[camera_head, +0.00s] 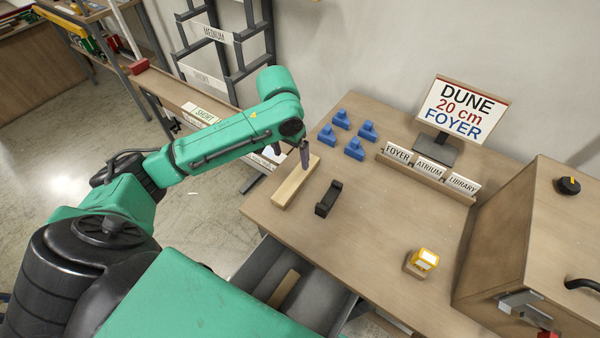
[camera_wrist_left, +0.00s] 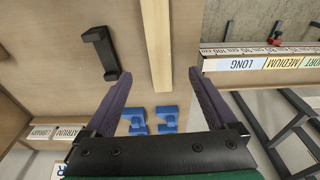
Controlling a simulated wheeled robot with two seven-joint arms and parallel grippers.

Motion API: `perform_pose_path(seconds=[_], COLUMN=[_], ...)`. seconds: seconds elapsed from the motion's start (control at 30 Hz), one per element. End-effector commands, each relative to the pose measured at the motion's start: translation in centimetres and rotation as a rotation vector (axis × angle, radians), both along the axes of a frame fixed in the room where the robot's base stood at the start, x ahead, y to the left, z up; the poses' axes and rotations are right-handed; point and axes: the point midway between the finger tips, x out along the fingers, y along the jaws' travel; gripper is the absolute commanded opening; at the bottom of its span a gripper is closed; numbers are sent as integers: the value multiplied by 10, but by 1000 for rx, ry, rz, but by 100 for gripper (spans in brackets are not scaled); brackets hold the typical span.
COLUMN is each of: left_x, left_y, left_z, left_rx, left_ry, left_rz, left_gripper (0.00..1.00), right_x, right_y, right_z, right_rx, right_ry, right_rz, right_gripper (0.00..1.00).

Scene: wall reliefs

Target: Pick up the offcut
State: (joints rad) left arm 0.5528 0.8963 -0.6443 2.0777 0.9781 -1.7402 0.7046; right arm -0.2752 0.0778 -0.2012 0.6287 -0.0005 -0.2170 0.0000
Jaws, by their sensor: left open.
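A pale wooden strip (camera_head: 295,183) lies flat on the table, left of a black bracket-shaped piece (camera_head: 328,198). A second short wooden piece (camera_head: 283,290) lies in the open drawer below the table's front edge. I cannot tell from looks alone which one is the offcut. My left gripper (camera_head: 304,158) is open and empty, pointing down near the far end of the strip on the table. In the left wrist view the strip (camera_wrist_left: 157,45) runs up from between the open fingertips (camera_wrist_left: 151,73). My right gripper is not in view.
Several blue blocks (camera_head: 354,149) sit just beyond the strip. A sign (camera_head: 464,108) and a rack of name plates (camera_head: 428,173) stand at the back. A yellow device (camera_head: 425,260) and a large wooden box (camera_head: 530,240) are to the right. The table's middle is clear.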

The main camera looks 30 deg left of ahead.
Motion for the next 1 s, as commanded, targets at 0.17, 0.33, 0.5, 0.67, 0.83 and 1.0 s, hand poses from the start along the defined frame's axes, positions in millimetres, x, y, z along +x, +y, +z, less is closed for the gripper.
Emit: perform_pose_path(seconds=[0.17, 0.33, 0.5, 0.67, 0.83, 1.0], left_x=[7, 12, 19, 21, 21, 21], left_y=[-1, -1, -2, -2, -2, -2], left_z=[-48, -71, -102, -120, -120, -120], left_rx=[-1, -1, 0, 0, 0, 0], left_ry=[4, -1, 0, -3, -3, -3], left_rz=[1, 1, 2, -1, -1, -1], left_gripper=[91, 91, 91, 91, 91, 26], right_x=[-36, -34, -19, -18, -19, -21], right_y=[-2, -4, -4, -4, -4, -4], right_z=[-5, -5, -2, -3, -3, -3], right_rx=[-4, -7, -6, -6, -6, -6], right_ry=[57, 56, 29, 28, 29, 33], right_rz=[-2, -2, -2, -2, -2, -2], right_gripper=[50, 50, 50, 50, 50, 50])
